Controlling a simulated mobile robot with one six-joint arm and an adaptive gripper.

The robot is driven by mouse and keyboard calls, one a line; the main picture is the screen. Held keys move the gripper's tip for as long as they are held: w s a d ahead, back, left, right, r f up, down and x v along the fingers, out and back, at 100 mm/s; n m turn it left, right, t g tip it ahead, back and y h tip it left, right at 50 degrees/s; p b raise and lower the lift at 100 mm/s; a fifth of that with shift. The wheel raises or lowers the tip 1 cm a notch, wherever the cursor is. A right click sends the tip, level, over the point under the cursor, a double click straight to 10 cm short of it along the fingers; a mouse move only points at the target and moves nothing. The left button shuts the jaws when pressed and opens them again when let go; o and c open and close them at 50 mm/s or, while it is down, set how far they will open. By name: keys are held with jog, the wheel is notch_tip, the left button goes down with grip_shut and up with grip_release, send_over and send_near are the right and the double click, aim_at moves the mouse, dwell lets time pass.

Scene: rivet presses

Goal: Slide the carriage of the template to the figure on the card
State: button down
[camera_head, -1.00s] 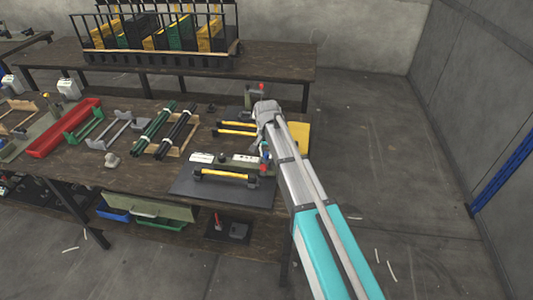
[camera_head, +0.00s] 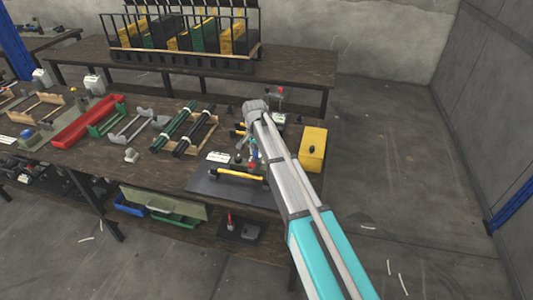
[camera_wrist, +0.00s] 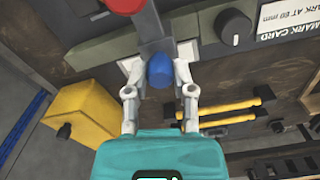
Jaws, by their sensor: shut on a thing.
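In the wrist view my gripper (camera_wrist: 160,85) is shut on the blue knob (camera_wrist: 159,70), with one finger on each side. The knob sits by a dark grey upright piece (camera_wrist: 150,30) that crosses the grey-green bar of the template (camera_wrist: 100,53); it looks like the carriage. A red knob (camera_wrist: 125,4) tops this piece at the upper edge and also shows in the head view (camera_head: 253,167). My arm hides much of the template in the head view.
A black knob (camera_wrist: 235,27) stands on the bar. Yellow-handled rods (camera_wrist: 225,112) lie close by, and a yellow block (camera_head: 313,150) stands at the right. A yellow-handled tool (camera_head: 237,174) lies on the dark mat (camera_head: 215,188). Racks with green and black rods (camera_head: 174,130) stand left.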

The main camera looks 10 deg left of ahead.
jog(key=shift+w+a, duration=0.1)
jog(key=shift+a, duration=0.25)
jog(key=shift+c, duration=2.3)
grip_release()
jog(key=shift+r, duration=0.1)
